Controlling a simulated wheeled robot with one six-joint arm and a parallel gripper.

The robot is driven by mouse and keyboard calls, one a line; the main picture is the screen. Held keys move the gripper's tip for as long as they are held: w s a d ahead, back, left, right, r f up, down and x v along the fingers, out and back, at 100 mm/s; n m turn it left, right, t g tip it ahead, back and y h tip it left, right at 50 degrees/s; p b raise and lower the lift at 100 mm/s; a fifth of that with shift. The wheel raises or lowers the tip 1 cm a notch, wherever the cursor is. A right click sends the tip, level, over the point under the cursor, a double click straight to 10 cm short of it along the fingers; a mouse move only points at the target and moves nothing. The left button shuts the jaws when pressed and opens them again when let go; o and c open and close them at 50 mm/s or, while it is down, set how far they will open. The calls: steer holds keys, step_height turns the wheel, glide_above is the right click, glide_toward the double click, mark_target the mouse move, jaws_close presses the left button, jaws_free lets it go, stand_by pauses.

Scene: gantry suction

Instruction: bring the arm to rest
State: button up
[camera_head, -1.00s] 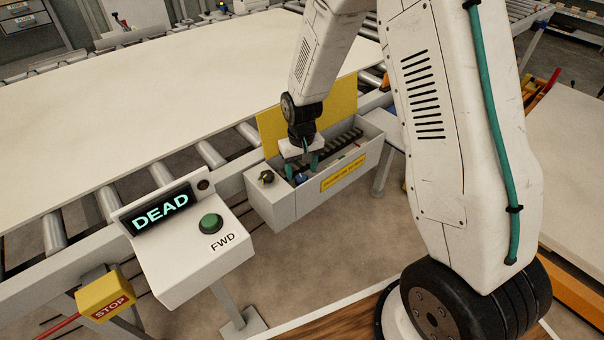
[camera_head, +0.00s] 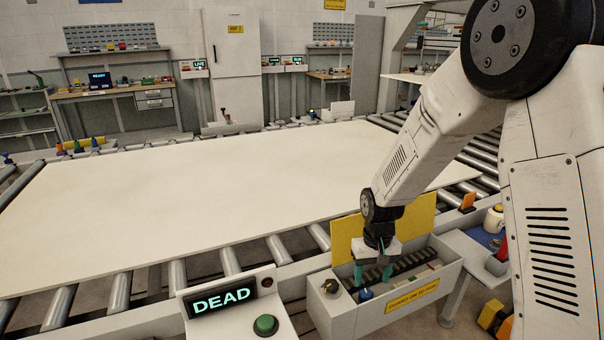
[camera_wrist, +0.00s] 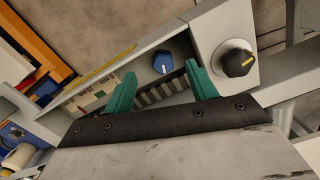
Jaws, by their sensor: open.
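My gripper (camera_head: 373,274) is above the open grey box (camera_head: 400,310) on the side of the conveyor. Its two green fingers are apart with nothing held between them; the wrist view shows the gripper (camera_wrist: 160,88) over the box too. A blue knob (camera_wrist: 163,62) is in the box just beyond the fingertips, and it shows in the head view (camera_head: 365,294). A black knob with a yellow mark (camera_wrist: 236,60) is on the box's end. My arm is bent, reaching down to the box. Contact between fingers and box cannot be told.
A yellow panel (camera_head: 345,240) stands up behind the box. A console with a "DEAD" display (camera_head: 222,300) and green button (camera_head: 265,325) is left of it. A large pale sheet (camera_head: 200,200) covers the rollers. Shelves and a tall white cabinet (camera_head: 233,70) stand behind.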

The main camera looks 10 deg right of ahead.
steer(key=s, duration=0.1)
steer(key=s+g, duration=0.1)
steer(key=s, duration=0.1)
steer(key=shift+d+r, duration=0.1)
steer(key=shift+r, duration=0.3)
steer(key=s+d+r+t, duration=0.2)
steer(key=s+r+t, duration=0.1)
steer(key=s+r, duration=2.1)
steer(key=shift+s+d+r, duration=0.2)
steer(key=shift+s+d, duration=0.2)
steer(key=shift+s, duration=0.3)
